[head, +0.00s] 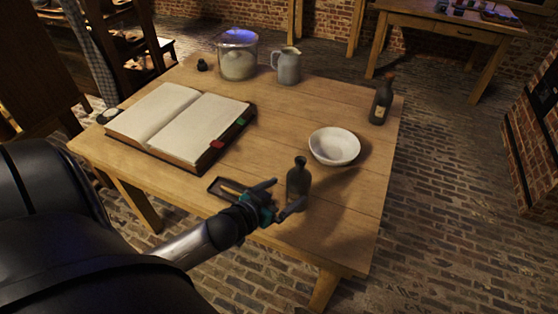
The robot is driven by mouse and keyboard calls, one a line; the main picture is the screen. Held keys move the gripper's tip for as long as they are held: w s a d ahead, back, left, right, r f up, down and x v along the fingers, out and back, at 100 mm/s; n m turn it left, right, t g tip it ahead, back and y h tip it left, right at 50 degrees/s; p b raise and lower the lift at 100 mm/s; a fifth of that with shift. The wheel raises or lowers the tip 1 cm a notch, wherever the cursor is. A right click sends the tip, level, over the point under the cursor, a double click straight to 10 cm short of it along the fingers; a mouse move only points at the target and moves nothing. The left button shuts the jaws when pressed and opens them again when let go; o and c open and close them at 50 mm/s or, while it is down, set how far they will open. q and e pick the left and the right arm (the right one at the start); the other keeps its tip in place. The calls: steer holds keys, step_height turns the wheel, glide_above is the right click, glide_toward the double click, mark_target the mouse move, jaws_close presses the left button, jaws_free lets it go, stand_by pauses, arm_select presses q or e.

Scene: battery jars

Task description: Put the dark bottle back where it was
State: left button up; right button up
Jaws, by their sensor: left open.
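A dark bottle (299,178) with a narrow neck stands upright near the front of the wooden table. My left gripper (288,194) is open, its fingers spread toward this bottle's lower body. One finger reaches in front of the bottle's base; I cannot tell whether they touch. A second dark bottle (381,103), with a brownish top and a pale label, stands upright near the table's right edge, away from the gripper. A small dark rectangular frame or tray (217,186) lies on the table, partly hidden by my left gripper. My right gripper is not in view.
A white bowl (334,147) sits between the two bottles. A large open book (175,128) covers the table's left part. A glass jar (238,55), a grey jug (286,67) and a small dark pot (202,65) stand at the back. The table's middle (285,112) is clear.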

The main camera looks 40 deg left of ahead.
arm_select(q)
steer(key=shift+v, duration=1)
